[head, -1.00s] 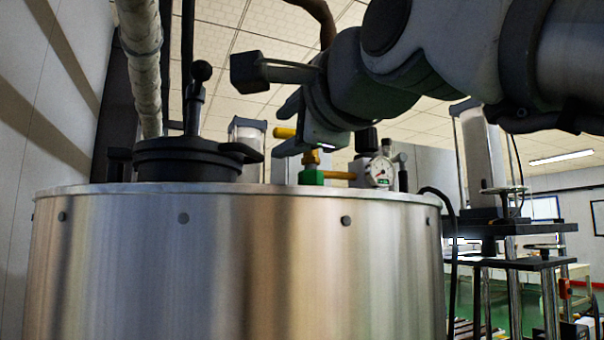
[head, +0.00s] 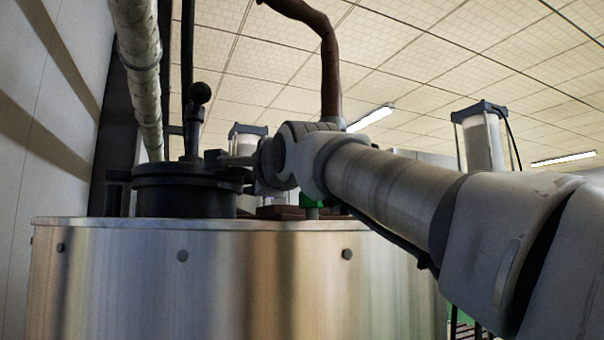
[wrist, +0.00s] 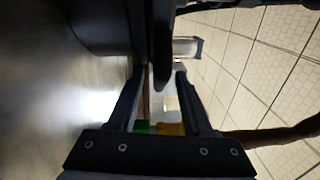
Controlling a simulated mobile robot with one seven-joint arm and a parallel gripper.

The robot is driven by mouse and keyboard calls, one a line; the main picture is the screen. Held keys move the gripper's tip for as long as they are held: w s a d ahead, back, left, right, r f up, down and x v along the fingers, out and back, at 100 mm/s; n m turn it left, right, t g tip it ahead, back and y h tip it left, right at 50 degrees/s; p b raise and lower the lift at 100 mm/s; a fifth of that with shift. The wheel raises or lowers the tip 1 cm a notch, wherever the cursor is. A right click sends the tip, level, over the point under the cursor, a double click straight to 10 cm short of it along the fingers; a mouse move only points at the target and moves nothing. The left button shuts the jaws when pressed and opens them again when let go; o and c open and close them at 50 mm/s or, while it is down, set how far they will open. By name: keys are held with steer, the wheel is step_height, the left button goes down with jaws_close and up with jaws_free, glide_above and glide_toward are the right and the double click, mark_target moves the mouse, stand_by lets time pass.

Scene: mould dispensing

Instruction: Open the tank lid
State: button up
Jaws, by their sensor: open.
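The tank (head: 215,285) is a large brushed-metal cylinder in the head view. Its black round lid (head: 187,192) with an upright ball-topped lever (head: 197,110) sits on the tank top at left. My gripper (head: 240,162) is at the lid's right side, level with its upper part, and partly hidden by my wrist. In the wrist view, the two fingers of my gripper (wrist: 160,70) are apart, with a dark tab (wrist: 161,45) of the lid reaching between them. I cannot tell if either finger touches it. The lid looks closed.
Green and yellow fittings (wrist: 170,128) show past the fingers in the wrist view. A green part (head: 313,201) shows below my arm. A brown pipe (head: 331,70) hangs behind my wrist. A thick pale pipe (head: 137,60) rises at left. A clear cylinder (head: 481,140) stands at right.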

steer(key=shift+w+a, duration=0.15)
steer(key=shift+w, duration=0.15)
jaws_close()
stand_by(1.3)
